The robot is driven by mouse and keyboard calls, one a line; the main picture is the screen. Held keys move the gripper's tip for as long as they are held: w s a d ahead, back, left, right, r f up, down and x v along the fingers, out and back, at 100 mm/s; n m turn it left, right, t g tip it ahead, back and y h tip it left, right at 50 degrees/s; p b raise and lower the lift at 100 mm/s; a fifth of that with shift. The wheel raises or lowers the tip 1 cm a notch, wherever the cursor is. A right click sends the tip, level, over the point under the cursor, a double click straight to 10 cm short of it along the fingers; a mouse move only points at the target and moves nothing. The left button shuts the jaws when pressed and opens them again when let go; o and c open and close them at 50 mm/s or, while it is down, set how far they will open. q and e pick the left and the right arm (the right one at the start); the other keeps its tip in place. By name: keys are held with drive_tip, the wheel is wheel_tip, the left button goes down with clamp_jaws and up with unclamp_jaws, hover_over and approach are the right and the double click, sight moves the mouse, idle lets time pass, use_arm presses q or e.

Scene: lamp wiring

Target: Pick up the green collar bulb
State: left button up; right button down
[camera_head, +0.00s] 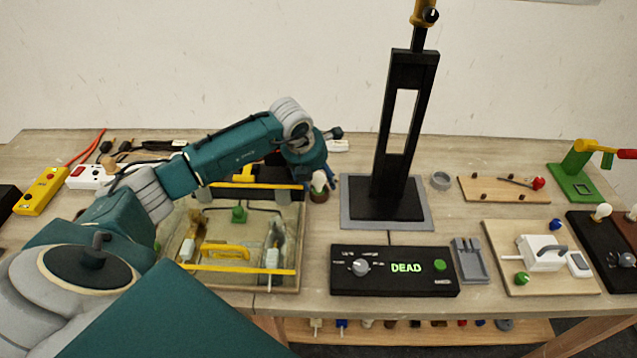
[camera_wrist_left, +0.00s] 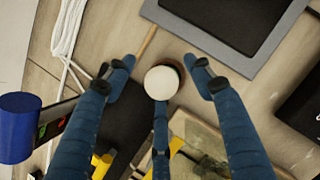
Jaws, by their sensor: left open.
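A white round bulb (camera_head: 319,181) stands upright in a small brown holder (camera_head: 319,196) on the table, just left of the grey lamp base plate. In the left wrist view the bulb (camera_wrist_left: 161,83) is seen from above, with a thin dark green and brown rim; its collar is mostly hidden. My left gripper (camera_head: 316,172) is over the bulb from behind and above. In the left wrist view the gripper's (camera_wrist_left: 163,65) fingers are spread around the bulb, with gaps on both sides. My right gripper is not in view.
A black lamp stand (camera_head: 385,200) rises close to the right of the bulb. A shallow tray (camera_head: 290,240) with yellow bars lies in front and left. A black box reading DEAD (camera_head: 394,271) is at the front. More bulbs (camera_head: 601,212) stand far right.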

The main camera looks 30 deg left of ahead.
use_arm(q)
drive_tip(key=shift+w+f, duration=0.1)
drive_tip(key=shift+f, duration=0.15)
drive_tip(key=c, duration=1.3)
drive_tip(key=shift+o, duration=0.2)
drive_tip(key=shift+r, duration=0.1)
